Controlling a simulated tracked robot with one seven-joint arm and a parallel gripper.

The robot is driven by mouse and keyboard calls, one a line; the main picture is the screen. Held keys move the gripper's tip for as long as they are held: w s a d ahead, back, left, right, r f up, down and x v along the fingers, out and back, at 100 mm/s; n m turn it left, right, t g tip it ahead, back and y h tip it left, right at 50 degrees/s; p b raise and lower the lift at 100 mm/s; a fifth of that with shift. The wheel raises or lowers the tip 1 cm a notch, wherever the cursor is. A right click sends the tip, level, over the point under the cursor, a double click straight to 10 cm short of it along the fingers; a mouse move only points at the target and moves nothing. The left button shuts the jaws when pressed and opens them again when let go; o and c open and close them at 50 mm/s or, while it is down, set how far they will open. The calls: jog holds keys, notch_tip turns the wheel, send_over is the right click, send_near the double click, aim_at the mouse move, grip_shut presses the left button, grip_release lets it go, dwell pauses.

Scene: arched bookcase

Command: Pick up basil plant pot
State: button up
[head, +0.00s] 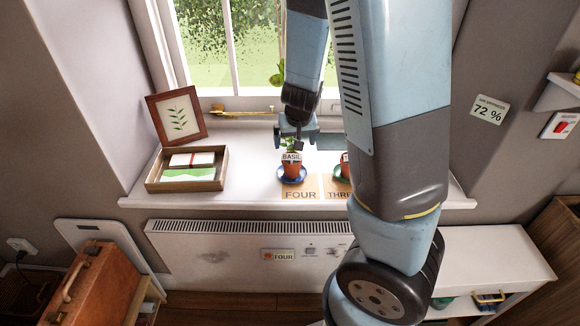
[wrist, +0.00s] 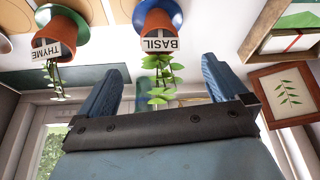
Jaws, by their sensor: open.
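The basil plant pot (head: 291,170) is a small terracotta pot with a white BASIL label, upright on a blue saucer (head: 283,180) on the windowsill. In the wrist view, which is upside down, the basil pot (wrist: 158,23) is at top centre, its green leaves reaching down between the fingers. My gripper (head: 297,136) is open and empty, just above and behind the pot. In the wrist view my gripper (wrist: 162,68) has its blue fingers on either side of the leaves, apart from the pot itself. The leaves are mostly hidden by my gripper in the head view.
A thyme pot (wrist: 52,40) on a green saucer stands beside the basil; my arm partly hides that thyme pot (head: 345,168) in the head view. A wooden tray (head: 153,184) and leaf picture frame (head: 152,103) are at left.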

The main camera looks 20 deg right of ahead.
send_over(292, 159)
jog(key=s, duration=0.3)
jog(key=shift+w+a+f, duration=0.1)
jog(key=shift+f, duration=1.7)
jog(key=shift+w+a+f, duration=0.1)
jog(key=shift+f, duration=1.7)
jog(key=shift+w+f, duration=0.15)
jog(key=shift+f, duration=0.2)
jog(key=shift+f, duration=0.1)
jog(key=shift+w+x, duration=0.2)
jog(key=shift+x, duration=2.3)
jog(key=c, duration=1.2)
jog(key=shift+o, duration=0.2)
jog(key=shift+d, duration=0.1)
